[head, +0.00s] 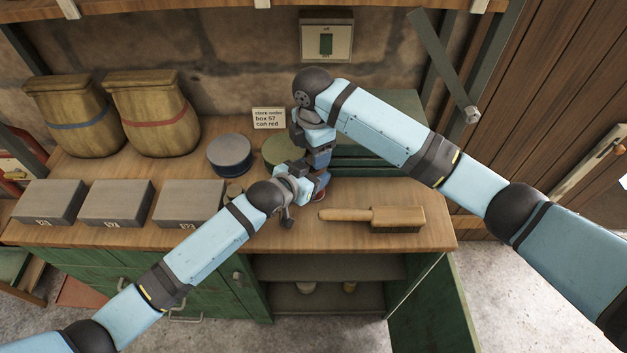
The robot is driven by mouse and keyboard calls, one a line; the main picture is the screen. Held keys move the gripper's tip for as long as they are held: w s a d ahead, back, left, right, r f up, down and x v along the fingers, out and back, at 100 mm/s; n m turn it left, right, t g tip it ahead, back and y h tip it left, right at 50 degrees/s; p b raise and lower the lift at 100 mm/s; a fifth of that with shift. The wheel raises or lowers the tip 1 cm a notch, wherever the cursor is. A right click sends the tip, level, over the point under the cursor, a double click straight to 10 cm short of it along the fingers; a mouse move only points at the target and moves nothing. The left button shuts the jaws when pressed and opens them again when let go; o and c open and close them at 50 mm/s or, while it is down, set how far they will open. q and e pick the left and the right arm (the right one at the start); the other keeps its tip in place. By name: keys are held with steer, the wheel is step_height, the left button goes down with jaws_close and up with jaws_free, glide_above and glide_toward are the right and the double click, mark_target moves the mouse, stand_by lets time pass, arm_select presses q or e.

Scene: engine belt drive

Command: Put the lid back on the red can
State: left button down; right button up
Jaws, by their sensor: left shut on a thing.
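The red can (321,196) stands on the workbench near its middle, mostly hidden by my two grippers; only a little red shows low down. My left gripper (307,184) is at the can's left side and looks shut on it. My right gripper (319,164) points down right above the can. Its fingertips are too small and overlapped to tell whether they are open or hold anything. I cannot make out the lid; it may be hidden by the grippers.
A blue can (230,155) and a green can (280,150) stand just behind left. A brush (380,217) lies at right, near the front edge. Grey boxes (115,203) line the left front, with sacks (152,115) behind. A note (268,118) reads "box 57, can red".

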steer(key=shift+r, duration=0.9)
steer(key=shift+c, duration=1.1)
steer(key=shift+w, duration=0.25)
steer(key=shift+c, duration=0.3)
steer(key=w+a+r+n+t+y, duration=0.65)
steer(key=w+r+t, duration=0.25)
steer(key=w+t, duration=0.3)
steer(key=s+a+r+n+g+y, duration=0.25)
steer(key=s+a+n+y, duration=0.2)
steer(key=n, duration=0.35)
steer(key=s+a+r+n+g+y, duration=0.2)
steer(key=s+a+r+n+y, duration=0.15)
steer(key=n+y, duration=0.4)
steer(key=s+f+n+g+h, duration=0.6)
steer(key=s+n+g, duration=0.35)
steer(key=n, duration=0.75)
steer(key=w+d+f+n+h, duration=0.1)
steer(key=d+h, duration=0.3)
steer(key=d, duration=0.1)
steer(key=w+d+f+n+t+h, duration=0.1)
steer(key=w+d+f+n+h, duration=0.1)
steer(key=d+h, duration=0.2)
steer(key=w+d+f+n+t+h, duration=0.1)
steer(key=w+d+f+h, duration=0.1)
steer(key=d+h, duration=0.2)
steer(key=shift+d+f+n+h, duration=0.25)
steer(key=shift+d+n, duration=0.15)
steer(key=shift+d, duration=0.45)
